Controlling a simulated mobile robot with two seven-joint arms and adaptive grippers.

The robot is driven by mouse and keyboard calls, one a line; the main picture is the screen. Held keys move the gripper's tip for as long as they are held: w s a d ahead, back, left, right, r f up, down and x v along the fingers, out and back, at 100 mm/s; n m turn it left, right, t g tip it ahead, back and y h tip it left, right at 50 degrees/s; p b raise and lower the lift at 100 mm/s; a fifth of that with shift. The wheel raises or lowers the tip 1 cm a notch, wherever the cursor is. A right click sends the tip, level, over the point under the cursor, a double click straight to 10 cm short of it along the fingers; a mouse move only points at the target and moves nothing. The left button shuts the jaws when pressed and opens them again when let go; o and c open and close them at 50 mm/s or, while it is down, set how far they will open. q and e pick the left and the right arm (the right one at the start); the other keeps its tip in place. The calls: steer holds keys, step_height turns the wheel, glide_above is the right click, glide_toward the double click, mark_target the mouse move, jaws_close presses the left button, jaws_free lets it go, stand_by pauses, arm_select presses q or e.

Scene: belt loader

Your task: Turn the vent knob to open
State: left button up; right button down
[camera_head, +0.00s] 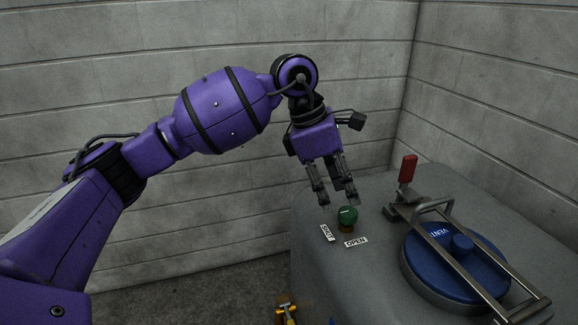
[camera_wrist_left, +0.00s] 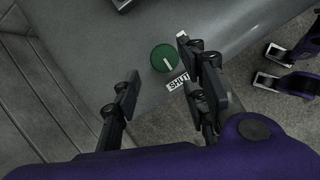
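The green vent knob (camera_head: 347,214) stands on the grey tank top between a SHUT label (camera_head: 327,233) and an OPEN label (camera_head: 356,242). In the left wrist view the knob (camera_wrist_left: 160,56) shows a white mark pointing toward the SHUT label (camera_wrist_left: 177,81). My left gripper (camera_head: 338,201) points down just above and behind the knob, with its fingers apart and nothing between them. In the wrist view its fingers (camera_wrist_left: 158,60) lie to either side of the knob, with no clear contact.
A round blue lid marked VENT (camera_head: 430,262) with a metal bar across it sits right of the knob. A red-handled lever (camera_head: 407,169) stands behind it. Block walls (camera_head: 480,60) close off the back and right. A yellow item (camera_head: 286,309) is low at the front.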

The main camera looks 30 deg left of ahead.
mark_target(346, 209)
arm_select(q)
steer(key=b+x, duration=0.1)
steer(key=x, duration=0.3)
steer(key=shift+w+d+f, duration=0.15)
steer(key=shift+d+f, duration=0.05)
steer(key=shift+f, duration=0.15)
steer(key=shift+c, duration=0.4)
steer(key=shift+r, duration=0.15)
steer(key=c, duration=0.9)
jaws_close()
